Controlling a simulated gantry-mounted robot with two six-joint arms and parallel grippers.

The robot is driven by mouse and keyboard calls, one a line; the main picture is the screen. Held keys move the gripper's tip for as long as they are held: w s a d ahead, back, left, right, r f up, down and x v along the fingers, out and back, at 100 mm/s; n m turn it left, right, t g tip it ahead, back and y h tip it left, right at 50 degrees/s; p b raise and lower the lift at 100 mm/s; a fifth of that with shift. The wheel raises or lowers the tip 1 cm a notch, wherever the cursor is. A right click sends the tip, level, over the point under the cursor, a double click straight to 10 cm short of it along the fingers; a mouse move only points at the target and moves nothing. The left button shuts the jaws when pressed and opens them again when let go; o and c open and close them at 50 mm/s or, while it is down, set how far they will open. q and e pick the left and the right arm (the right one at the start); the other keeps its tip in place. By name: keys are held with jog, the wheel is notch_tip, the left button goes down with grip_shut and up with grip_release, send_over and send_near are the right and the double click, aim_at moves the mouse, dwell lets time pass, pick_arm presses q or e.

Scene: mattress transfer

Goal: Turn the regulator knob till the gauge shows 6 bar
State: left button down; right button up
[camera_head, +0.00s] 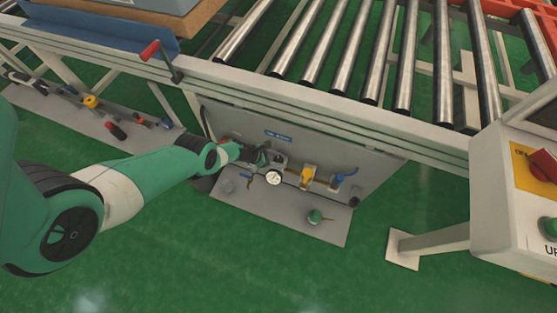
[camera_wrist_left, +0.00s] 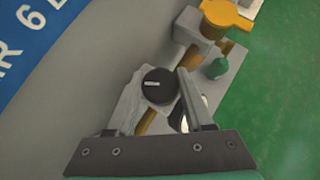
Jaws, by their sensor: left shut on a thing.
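The black regulator knob (camera_wrist_left: 158,84) with a white mark on its face shows in the left wrist view. My left gripper (camera_wrist_left: 160,98) has a finger on each side of the knob and is shut on it. In the head view the left gripper (camera_head: 261,157) is at the low panel under the conveyor, and the knob is hard to make out there. The round white gauge (camera_head: 273,177) sits just below the gripper in the head view. Its reading is too small to tell. My right gripper is not in view.
A yellow valve (camera_head: 306,177) and a blue-handled valve (camera_head: 344,177) stand right of the gauge. A green-topped fitting (camera_head: 315,217) sits on the grey base plate (camera_head: 278,224). The roller conveyor (camera_head: 340,60) runs above. A control box (camera_head: 510,190) stands at the right.

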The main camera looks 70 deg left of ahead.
pick_arm(q)
jog(key=shift+r, duration=0.1)
jog(key=shift+c, duration=1.4)
grip_release()
